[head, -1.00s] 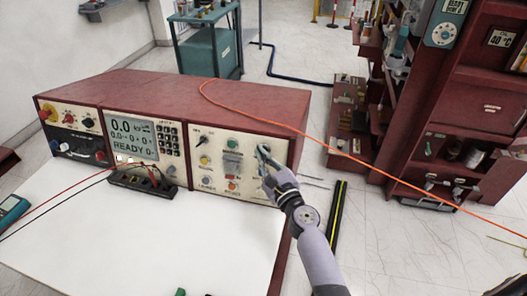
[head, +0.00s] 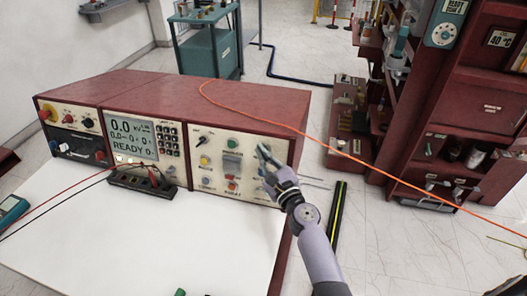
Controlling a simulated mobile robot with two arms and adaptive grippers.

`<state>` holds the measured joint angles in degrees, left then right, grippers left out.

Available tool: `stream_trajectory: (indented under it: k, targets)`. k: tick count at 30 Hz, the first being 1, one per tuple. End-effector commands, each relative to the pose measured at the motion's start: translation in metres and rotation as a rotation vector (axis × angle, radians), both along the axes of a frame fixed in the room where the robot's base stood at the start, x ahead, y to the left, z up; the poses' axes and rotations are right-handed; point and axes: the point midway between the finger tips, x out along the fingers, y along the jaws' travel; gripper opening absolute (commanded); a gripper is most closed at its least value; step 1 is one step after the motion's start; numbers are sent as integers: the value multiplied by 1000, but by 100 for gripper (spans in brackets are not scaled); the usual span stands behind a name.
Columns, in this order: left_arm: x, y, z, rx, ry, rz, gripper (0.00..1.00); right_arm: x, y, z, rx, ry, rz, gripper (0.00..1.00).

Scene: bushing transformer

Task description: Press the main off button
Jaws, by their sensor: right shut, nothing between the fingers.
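A red-cased console with a cream right-hand panel (head: 215,184) stands at the back of the white table. The panel carries a green button (head: 232,143), a red button (head: 232,186), a yellow button (head: 205,160) and a grey switch block (head: 231,163). Their labels are too small to read, so I cannot tell which is the main off button. My right gripper (head: 262,152) is shut and empty at the right part of this panel, right of the green button. It hides part of the panel; whether it touches it is unclear. My left gripper is out of view.
A display (head: 131,135) reads READY. A black terminal block (head: 140,182) with red and black leads sits before the console. An orange cable (head: 330,148) runs over the console top to the right. The white table front (head: 130,245) is mostly clear. A red cabinet (head: 450,110) stands right.

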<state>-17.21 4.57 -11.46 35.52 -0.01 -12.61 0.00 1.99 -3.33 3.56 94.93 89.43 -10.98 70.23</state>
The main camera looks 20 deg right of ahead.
Motion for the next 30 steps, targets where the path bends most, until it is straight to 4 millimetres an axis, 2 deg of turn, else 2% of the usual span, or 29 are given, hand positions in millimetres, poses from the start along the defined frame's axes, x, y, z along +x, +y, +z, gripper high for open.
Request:
stream_trajectory:
  k: [17, 30]
  targets:
    - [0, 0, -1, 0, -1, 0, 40, 3, -2, -1, -1, 1, -1, 0]
    - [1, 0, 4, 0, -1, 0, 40, -12, 7, 3, -1, 1, -1, 0]
